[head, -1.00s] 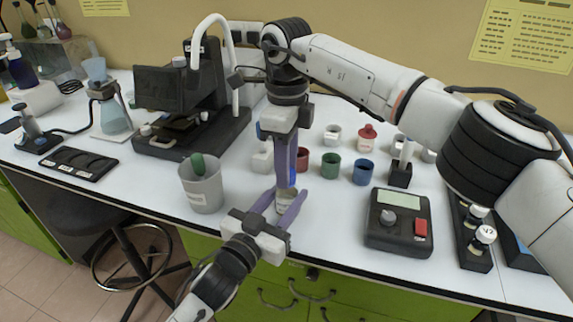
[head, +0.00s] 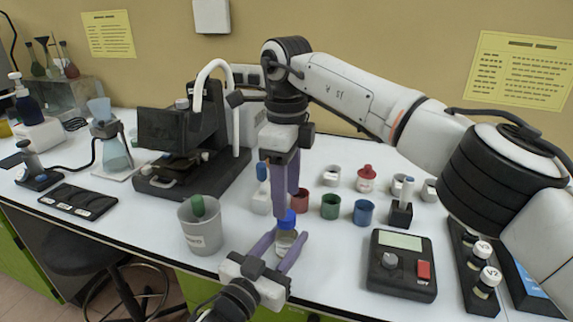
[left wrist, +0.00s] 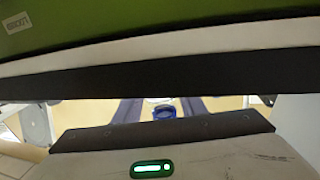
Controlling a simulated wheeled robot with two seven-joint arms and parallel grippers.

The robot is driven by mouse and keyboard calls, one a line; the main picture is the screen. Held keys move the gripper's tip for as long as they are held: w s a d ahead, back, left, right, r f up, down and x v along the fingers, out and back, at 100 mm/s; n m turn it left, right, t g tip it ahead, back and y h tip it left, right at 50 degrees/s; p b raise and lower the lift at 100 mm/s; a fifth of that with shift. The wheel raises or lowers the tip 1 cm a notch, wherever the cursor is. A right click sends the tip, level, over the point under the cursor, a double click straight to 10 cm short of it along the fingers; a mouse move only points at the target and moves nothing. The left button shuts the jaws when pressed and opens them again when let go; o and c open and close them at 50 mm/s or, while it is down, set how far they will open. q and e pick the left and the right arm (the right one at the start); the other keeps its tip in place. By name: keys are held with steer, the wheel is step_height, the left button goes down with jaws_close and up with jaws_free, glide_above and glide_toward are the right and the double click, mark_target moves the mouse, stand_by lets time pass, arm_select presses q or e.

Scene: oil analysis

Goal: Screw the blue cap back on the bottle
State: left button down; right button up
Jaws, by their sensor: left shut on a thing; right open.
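The bottle (head: 285,241) is a small clear vessel with a pale label, upright near the table's front edge. The blue cap (head: 287,219) sits on its top; how tightly is not visible. My left gripper (head: 284,243) is shut on the bottle, one purple finger on each side. My right gripper (head: 288,208) points straight down just above the cap, its fingers parted and its tips close to the cap. In the left wrist view a blue ring (left wrist: 164,113), likely the cap, shows between the left fingers, mostly hidden by a dark edge.
A grey beaker (head: 201,226) stands left of the bottle. Red, green and blue cups (head: 330,206) stand behind right. A device with a screen and red button (head: 402,263) is to the right, beside a black vial rack (head: 478,287). A black microscope-like instrument (head: 190,150) stands behind left.

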step_height(320, 180, up, 8)
steer(key=shift+f, duration=0.15)
stand_by(0.3)
arm_select(q)
steer(key=c, duration=1)
jaws_free()
steer(key=shift+c, duration=0.2)
steer(key=v, duration=1)
steer(key=shift+s+a, duration=0.1)
steer(key=shift+s, duration=0.05)
arm_select(e)
steer(key=shift+f, duration=0.2)
arm_select(q)
steer(key=shift+s, duration=0.1)
